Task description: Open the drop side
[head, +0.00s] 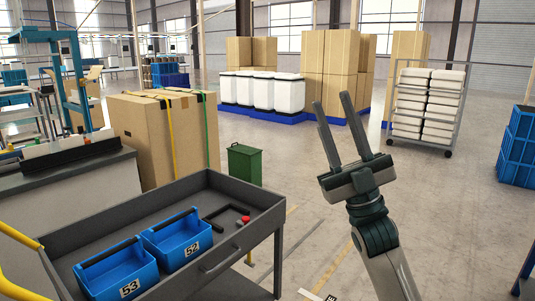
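A dark grey cart (130,207) with a walled tray top stands at the lower left. Its near right side panel (252,233) stands upright and has a bar handle (222,259) on its outer face. Which panel is the drop side is not marked, but this one bears the handle. My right gripper (331,99) is raised to the right of the cart, fingers apart, empty and pointing up. It is clear of the panel and handle. My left gripper does not show.
In the tray lie two blue bins, numbered 53 (118,274) and 52 (181,244), a black angled bar (213,216) and a small red piece (245,219). A green bin (245,164) and cartons (150,142) stand behind. Floor right of the cart is mostly clear.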

